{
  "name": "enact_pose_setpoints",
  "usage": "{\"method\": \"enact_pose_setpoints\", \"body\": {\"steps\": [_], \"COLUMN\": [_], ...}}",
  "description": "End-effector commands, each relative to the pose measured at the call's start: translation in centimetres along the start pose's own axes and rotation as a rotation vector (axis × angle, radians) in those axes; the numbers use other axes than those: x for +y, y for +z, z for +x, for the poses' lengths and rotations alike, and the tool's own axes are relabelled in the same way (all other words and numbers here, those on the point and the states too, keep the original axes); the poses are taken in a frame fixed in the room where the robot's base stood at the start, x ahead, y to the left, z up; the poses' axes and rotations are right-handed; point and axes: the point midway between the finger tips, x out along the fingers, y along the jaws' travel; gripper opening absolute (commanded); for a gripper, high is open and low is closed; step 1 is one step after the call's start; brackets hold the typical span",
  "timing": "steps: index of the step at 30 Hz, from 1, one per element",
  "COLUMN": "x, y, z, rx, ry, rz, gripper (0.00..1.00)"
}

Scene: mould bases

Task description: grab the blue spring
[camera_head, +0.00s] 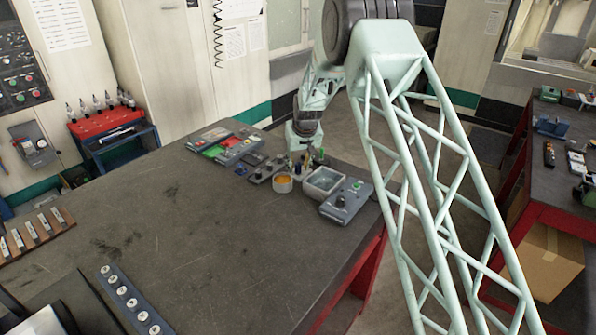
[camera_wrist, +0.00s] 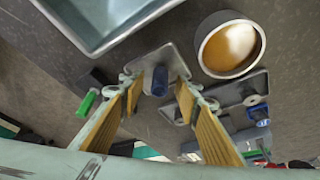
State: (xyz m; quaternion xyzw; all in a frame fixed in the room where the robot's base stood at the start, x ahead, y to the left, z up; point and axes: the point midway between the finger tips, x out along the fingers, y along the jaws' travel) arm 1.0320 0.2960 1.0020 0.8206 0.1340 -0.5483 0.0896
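A small dark blue cylinder, apparently the blue spring (camera_wrist: 160,82), stands at the end of a grey holder in the wrist view. My gripper (camera_wrist: 160,90) is open, with its yellow-padded fingers on either side of the blue piece. I cannot tell whether they touch it. In the head view my gripper (camera_head: 304,163) is low over the far end of the table, and the blue piece cannot be made out there. A second, brighter blue piece (camera_wrist: 258,112) lies to the right in the wrist view.
A round cup with orange contents (camera_wrist: 230,48) and a grey open bin (camera_wrist: 90,50) are close to the fingers. A grey block with a black knob (camera_head: 341,203) sits near the table's right edge. Coloured trays (camera_head: 215,143) lie behind. The table's middle (camera_head: 200,230) is clear.

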Motion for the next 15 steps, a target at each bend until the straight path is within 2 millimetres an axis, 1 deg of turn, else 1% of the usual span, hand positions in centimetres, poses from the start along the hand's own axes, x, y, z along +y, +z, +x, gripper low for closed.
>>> {"method": "enact_pose_setpoints", "body": {"steps": [7, 15], "x": [0.0, 0.0], "y": [0.0, 0.0], "z": [0.0, 0.0], "rx": [0.0, 0.0], "ry": [0.0, 0.0], "rz": [0.0, 0.0], "gripper": [0.3, 0.07]}}
